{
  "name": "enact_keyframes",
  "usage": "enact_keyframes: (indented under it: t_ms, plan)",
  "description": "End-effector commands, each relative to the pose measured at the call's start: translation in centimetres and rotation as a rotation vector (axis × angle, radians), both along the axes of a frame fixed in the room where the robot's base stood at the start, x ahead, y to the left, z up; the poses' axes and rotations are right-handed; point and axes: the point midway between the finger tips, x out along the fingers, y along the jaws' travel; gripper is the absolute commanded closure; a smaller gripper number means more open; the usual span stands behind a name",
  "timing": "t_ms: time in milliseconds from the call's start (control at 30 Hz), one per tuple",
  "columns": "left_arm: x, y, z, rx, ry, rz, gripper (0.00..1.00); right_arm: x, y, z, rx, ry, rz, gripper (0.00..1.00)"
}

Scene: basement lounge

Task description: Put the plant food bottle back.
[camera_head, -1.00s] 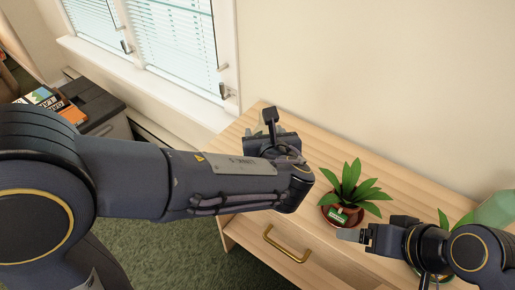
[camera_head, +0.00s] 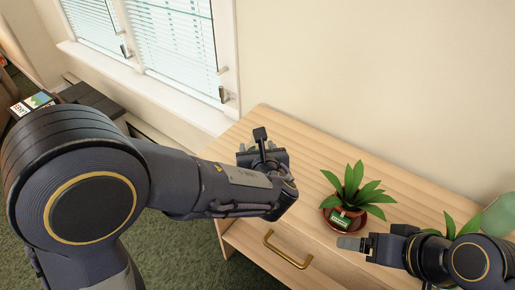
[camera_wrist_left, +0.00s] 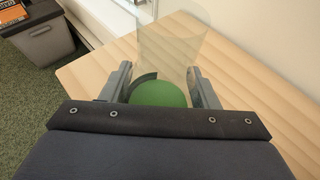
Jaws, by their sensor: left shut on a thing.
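My left gripper (camera_head: 262,146) is over the left part of the wooden cabinet top (camera_head: 300,140). In the left wrist view its fingers (camera_wrist_left: 161,88) are shut on a clear, see-through container with a green round part (camera_wrist_left: 160,94), which I take to be the plant food bottle. In the head view the bottle is hidden behind the gripper and wrist. My right gripper (camera_head: 352,243) is near the cabinet's front, in front of a potted plant. Only one grey finger shows clearly, and nothing is seen in it.
The potted plant (camera_head: 352,190) in a reddish pot has a small label. Another plant (camera_head: 462,226) and a pale green see-through object (camera_head: 499,214) stand at right, partly behind my right arm. A drawer handle (camera_head: 287,250) sticks out in front. The back middle of the top is clear.

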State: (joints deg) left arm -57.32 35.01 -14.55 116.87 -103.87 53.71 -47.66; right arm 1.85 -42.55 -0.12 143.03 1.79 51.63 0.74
Motion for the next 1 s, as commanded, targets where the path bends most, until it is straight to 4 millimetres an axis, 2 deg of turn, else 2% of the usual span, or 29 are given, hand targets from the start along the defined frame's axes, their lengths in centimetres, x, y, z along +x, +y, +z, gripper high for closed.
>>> enact_keyframes:
  t_ms: [33, 200, 567, 667, 1000]
  plan:
    - [0.0, 0.0, -0.2, 0.0, 0.0, 0.0, 0.44, 0.0, 0.0, -0.3, 0.0, 0.0, 0.0, 0.2]
    - [0.0, 0.0, -0.1, 0.0, 0.0, 0.0, 0.23, 0.0, 0.0, -0.1, 0.0, 0.0, 0.0, 0.2]
    - [-0.1, 0.0, 0.5, 0.0, 0.0, -0.001, 0.23, 0.0, 0.0, 0.4, 0.0, 0.0, 0.0, 0.2]
    - [-1.4, -0.3, 1.0, -0.002, -0.002, -0.002, 0.23, 0.0, 0.0, 0.4, 0.0, 0.0, 0.0, 0.2]
    - [-8.0, -1.4, 3.7, -0.002, -0.002, -0.005, 0.23, 0.0, 0.0, 1.3, 0.0, 0.0, 0.0, 0.2]
